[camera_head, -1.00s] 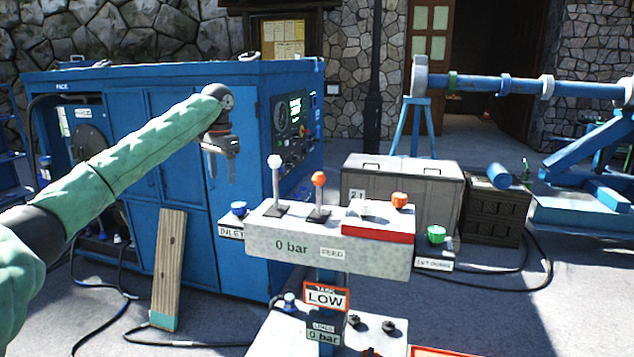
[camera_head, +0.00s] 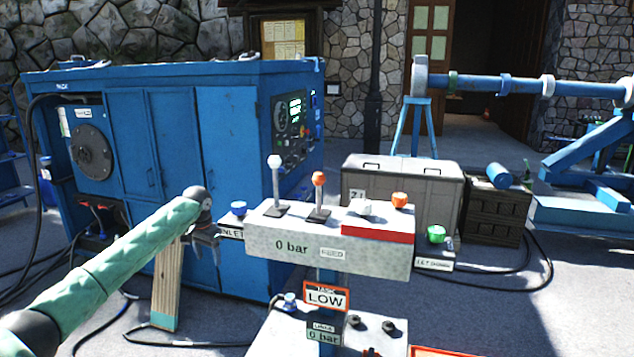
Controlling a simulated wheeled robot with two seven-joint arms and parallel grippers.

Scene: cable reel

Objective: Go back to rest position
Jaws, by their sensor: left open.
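My left arm, in a green sleeve, comes in from the lower left of the head view. My left gripper (camera_head: 205,238) hangs at its end, open and empty, with its fingers pointing down. It is left of the grey control console (camera_head: 300,238), close to the INLET label, and in front of the blue cabinet and the top of a wooden plank. The console bears a white-knobbed lever (camera_head: 275,180) and an orange-knobbed lever (camera_head: 319,195), both upright. My right gripper is not in view.
The blue machine cabinet (camera_head: 160,150) stands behind my left gripper. A wooden plank (camera_head: 167,285) leans near it. Black hoses (camera_head: 100,328) lie on the ground. A grey chest (camera_head: 410,190) and a dark crate (camera_head: 495,210) stand behind the console. Paving at the right is clear.

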